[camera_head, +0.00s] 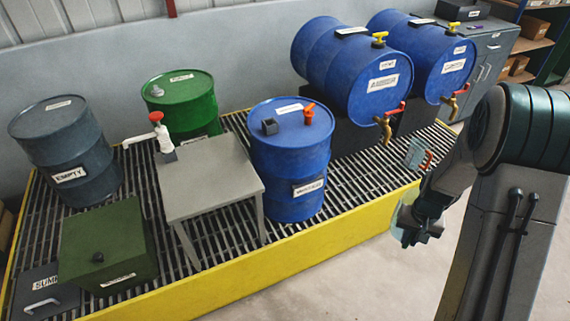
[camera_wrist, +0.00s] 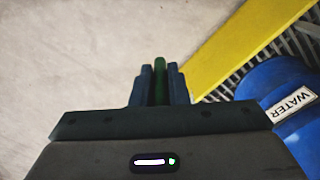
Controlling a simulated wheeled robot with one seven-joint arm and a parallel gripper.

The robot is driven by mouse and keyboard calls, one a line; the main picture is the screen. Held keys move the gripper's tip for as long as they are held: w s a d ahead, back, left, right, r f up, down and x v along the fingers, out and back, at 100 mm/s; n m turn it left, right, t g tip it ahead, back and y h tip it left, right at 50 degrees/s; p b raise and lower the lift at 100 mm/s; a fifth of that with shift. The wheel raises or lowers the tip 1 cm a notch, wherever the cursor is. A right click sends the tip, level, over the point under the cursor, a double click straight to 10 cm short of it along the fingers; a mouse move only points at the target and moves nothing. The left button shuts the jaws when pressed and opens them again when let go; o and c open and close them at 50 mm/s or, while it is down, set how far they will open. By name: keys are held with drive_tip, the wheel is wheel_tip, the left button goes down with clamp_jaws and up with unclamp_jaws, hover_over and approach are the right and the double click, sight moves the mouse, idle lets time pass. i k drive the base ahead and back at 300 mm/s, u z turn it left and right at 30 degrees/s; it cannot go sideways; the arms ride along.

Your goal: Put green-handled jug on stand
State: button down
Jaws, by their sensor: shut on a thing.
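My gripper (camera_head: 420,232) is at the right of the head view, beyond the yellow front edge of the grated platform. In the wrist view it is shut on a green bar, the jug's green handle (camera_wrist: 160,78). The jug's body is mostly hidden; a pale see-through part (camera_head: 404,214) shows beside the gripper in the head view. A grey table-like stand (camera_head: 205,190) with legs is on the grating, left of the upright blue drum. Its top looks bare.
The upright blue WATER drum (camera_head: 290,165) is between the gripper and stand. Two blue drums (camera_head: 352,70) lie on dark supports with taps. A see-through vessel with a red handle (camera_head: 429,160) is below the right taps. A red-handled pump (camera_head: 162,138) is behind the stand.

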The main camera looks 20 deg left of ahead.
sight(234, 164)
drive_tip(key=u, duration=1.4)
